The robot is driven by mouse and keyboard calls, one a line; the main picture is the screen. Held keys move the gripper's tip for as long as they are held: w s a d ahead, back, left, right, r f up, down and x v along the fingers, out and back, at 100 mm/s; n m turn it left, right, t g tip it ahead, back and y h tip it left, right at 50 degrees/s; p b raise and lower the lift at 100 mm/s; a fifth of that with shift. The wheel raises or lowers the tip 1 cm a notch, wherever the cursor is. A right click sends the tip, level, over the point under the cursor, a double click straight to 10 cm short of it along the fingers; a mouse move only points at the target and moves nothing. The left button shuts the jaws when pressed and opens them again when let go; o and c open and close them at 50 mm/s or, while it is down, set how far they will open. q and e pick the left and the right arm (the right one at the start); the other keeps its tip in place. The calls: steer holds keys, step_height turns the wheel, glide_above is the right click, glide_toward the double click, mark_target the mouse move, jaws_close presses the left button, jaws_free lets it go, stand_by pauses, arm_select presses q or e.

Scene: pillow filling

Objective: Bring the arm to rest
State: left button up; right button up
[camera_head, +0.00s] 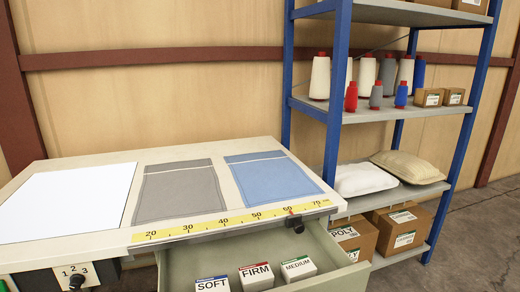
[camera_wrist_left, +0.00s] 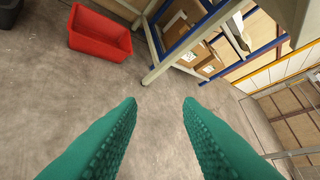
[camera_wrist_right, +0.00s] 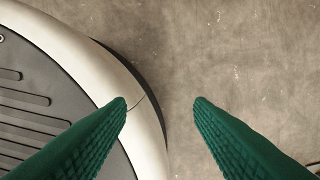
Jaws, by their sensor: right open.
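My left gripper (camera_wrist_left: 160,105) shows in the left wrist view with its two green textured fingers wide apart. It is empty and over bare floor. My right gripper (camera_wrist_right: 160,103) shows in the right wrist view, also with its green fingers apart and nothing between them. Below it are the floor and the rounded edge of my own base. Neither gripper shows in the head view, and neither touches anything that I can see.
The table (camera_head: 110,164) holds a white sheet (camera_head: 65,200), a grey cover (camera_head: 180,190) and a blue cover (camera_head: 270,178). Its drawer (camera_head: 345,278) is open with labelled boxes inside. A blue-framed shelf (camera_head: 335,100) stands right. A red bin (camera_wrist_left: 100,32) is on the floor.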

arm_select(q)
steer(key=s+a+f+m+g+y, duration=0.35)
steer(key=s+a+f, duration=0.35)
steer(key=s+f, duration=0.25)
steer(key=s+a+f+m+g+y, duration=0.25)
steer(key=s+a+f+g, duration=0.25)
steer(key=s+a+f, duration=0.45)
steer(key=s+r+g+p, duration=0.1)
steer(key=s+r+p, duration=0.4)
steer(key=s+p, duration=0.4)
steer(key=p, duration=0.4)
steer(key=shift+s, duration=0.25)
arm_select(e)
steer(key=s+d+r, duration=0.2)
steer(key=s+r, duration=0.5)
steer(key=s, duration=0.2)
steer(key=shift+s+g, duration=0.25)
steer(key=shift+g, duration=0.05)
